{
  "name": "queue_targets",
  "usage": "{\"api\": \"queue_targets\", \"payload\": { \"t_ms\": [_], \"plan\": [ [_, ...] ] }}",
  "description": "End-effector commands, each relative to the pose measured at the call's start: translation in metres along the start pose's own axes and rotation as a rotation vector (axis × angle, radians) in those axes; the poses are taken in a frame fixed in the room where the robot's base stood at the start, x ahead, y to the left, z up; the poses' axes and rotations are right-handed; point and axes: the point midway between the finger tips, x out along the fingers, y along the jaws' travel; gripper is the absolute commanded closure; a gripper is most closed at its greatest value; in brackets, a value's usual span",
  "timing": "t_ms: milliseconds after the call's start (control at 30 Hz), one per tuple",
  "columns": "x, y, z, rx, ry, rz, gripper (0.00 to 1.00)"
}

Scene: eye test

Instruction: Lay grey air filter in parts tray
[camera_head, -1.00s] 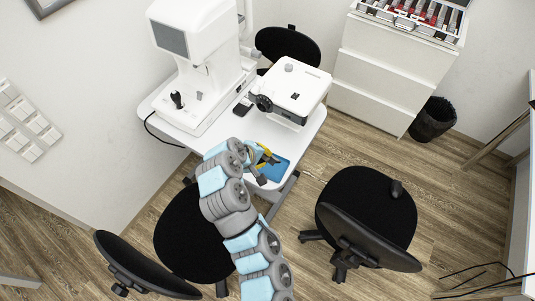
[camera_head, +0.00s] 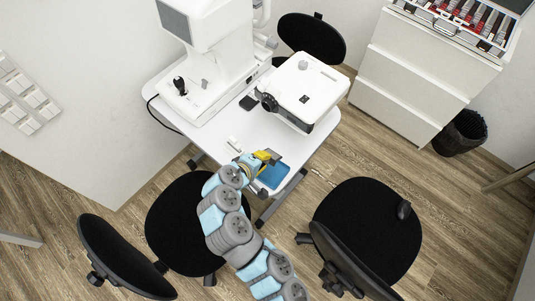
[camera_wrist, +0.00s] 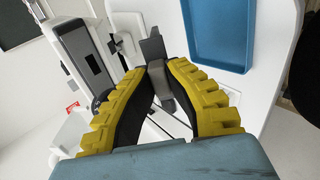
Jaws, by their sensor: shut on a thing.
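My gripper (camera_wrist: 156,68) has two yellow fingers with black inner pads. They are closed around a grey, angular piece, the grey air filter (camera_wrist: 153,48), which sticks out beyond the fingertips. In the head view my gripper (camera_head: 265,157) is over the table's front end, and the dark grey filter (camera_head: 276,158) shows at its tip. The blue parts tray (camera_wrist: 246,57) lies to the right of the filter in the wrist view, with its visible floor bare. In the head view the tray (camera_head: 272,177) is just below the gripper, partly hidden by it.
The white table (camera_head: 310,147) carries a white projector-like device (camera_head: 307,92) and a tall white eye-test machine (camera_head: 212,75) behind the tray. A small white object (camera_head: 233,144) lies left of the gripper. Black chairs (camera_head: 370,230) stand in front.

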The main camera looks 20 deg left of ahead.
Motion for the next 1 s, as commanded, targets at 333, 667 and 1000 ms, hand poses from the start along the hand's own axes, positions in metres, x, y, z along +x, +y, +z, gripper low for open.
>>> {"api": "queue_targets", "payload": {
  "t_ms": [333,667,1000],
  "plan": [
    [0.015,-0.018,0.001,0.000,-0.002,-0.002,1.00],
    [0.032,-0.038,0.000,-0.001,-0.002,-0.001,1.00],
    [0.045,-0.053,0.000,0.000,-0.001,0.000,1.00]
  ]
}}
